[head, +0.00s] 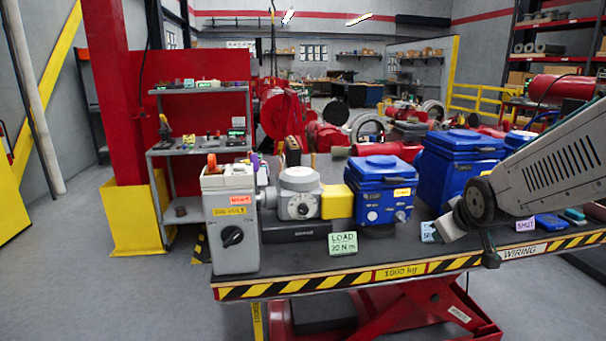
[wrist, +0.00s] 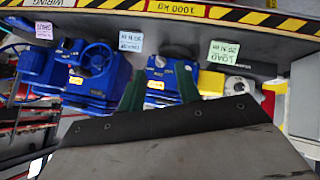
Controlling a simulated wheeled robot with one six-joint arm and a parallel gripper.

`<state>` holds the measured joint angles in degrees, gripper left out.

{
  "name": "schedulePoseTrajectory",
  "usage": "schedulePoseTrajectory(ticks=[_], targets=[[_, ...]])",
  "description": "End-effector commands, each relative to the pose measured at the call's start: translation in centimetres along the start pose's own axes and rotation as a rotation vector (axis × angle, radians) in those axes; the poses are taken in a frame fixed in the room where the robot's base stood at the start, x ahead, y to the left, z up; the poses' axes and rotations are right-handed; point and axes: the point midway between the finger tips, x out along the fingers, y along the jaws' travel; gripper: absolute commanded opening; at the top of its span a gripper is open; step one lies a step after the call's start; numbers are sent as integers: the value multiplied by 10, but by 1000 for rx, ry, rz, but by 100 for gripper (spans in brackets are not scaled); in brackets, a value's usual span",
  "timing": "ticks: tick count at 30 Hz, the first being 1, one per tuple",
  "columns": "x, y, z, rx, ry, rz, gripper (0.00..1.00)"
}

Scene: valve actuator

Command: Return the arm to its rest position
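My arm (head: 545,170) reaches in from the right side of the head view, over the front right part of the lift table (head: 300,262). Its wrist end is near the table's front edge, right of the blue actuator box (head: 381,190). In the wrist view, which is upside down, my gripper (wrist: 160,90) shows two dark green fingers standing apart with nothing seen between them but the blue equipment behind. The gripper's fingers are not clear in the head view. The arm hides part of the table's right side.
A grey switch box (head: 235,225), a grey dial unit (head: 300,200) and a green LOAD tag (head: 342,243) are on the table's left part. A larger blue box (head: 455,165) stands behind the arm. Open floor (head: 150,290) lies left of the table.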

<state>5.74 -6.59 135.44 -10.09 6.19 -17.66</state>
Motion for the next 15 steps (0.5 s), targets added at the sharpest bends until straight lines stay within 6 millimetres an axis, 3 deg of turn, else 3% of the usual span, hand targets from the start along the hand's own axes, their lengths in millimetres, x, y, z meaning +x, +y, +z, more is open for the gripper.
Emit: schedulePoseTrajectory(ticks=[1,9,15], targets=[[-26,-7,9,36,-45,-15,34],[-149,-59,92,241,-366,-127,34],[-217,-94,147,335,-555,-192,34]])
